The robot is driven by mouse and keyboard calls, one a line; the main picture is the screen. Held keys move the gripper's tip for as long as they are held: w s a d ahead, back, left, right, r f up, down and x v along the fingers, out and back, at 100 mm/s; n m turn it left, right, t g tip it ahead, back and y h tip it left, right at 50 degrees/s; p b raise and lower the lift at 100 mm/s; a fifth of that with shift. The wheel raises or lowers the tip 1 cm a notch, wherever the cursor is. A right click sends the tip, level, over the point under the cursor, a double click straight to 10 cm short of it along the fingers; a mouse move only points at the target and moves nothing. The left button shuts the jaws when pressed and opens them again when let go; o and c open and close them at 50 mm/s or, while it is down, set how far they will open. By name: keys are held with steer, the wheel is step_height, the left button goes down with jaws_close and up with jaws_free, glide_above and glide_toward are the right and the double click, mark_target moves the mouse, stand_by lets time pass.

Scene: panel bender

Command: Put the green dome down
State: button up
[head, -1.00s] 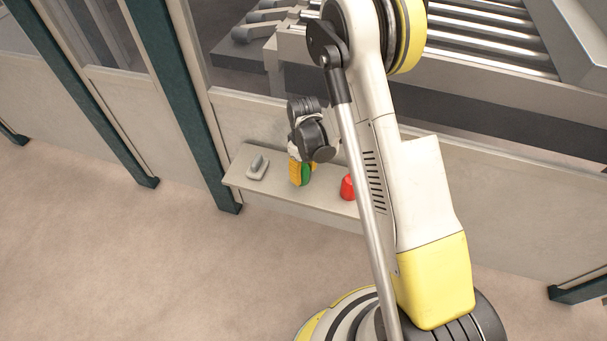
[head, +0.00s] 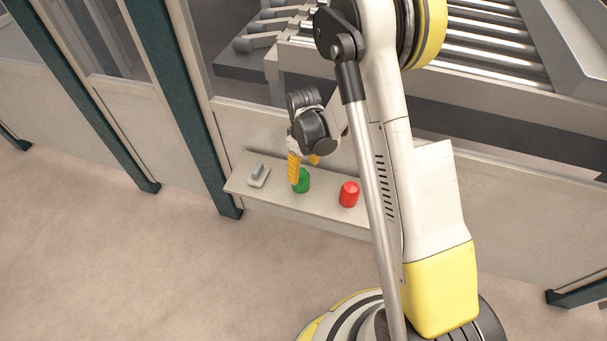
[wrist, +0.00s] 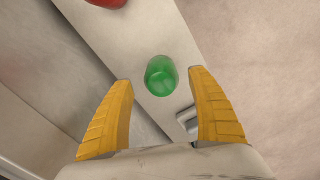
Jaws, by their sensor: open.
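The green dome (head: 303,181) stands on a narrow light shelf (head: 325,212), between a grey handled object and a red dome. In the wrist view the green dome (wrist: 161,75) lies between and a little beyond my fingertips, with a gap on each side. My gripper (head: 303,170) is open and empty just above the green dome. One yellow finger hides part of the dome's left side in the head view. Both yellow fingers of my gripper (wrist: 162,78) are spread wide in the wrist view.
The red dome (head: 348,194) stands to the right on the shelf. The grey handled object (head: 258,174) sits near the shelf's left end. A wall panel rises behind the shelf, and a dark green post (head: 185,105) stands to its left. The floor in front is clear.

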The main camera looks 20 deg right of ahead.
step_height(320, 180, up, 6)
steer(key=shift+f+p, duration=0.1)
steer(key=shift+p, duration=0.75)
step_height(320, 180, up, 10)
steer(key=s+m+t, duration=0.1)
steer(key=s, duration=0.1)
steer(key=s+r+m+t, duration=0.5)
steer(key=s+r+t, duration=0.1)
steer(key=s+r, duration=0.9)
steer(key=s, duration=0.2)
steer(key=shift+s+a, duration=0.3)
steer(key=shift+s, duration=0.05)
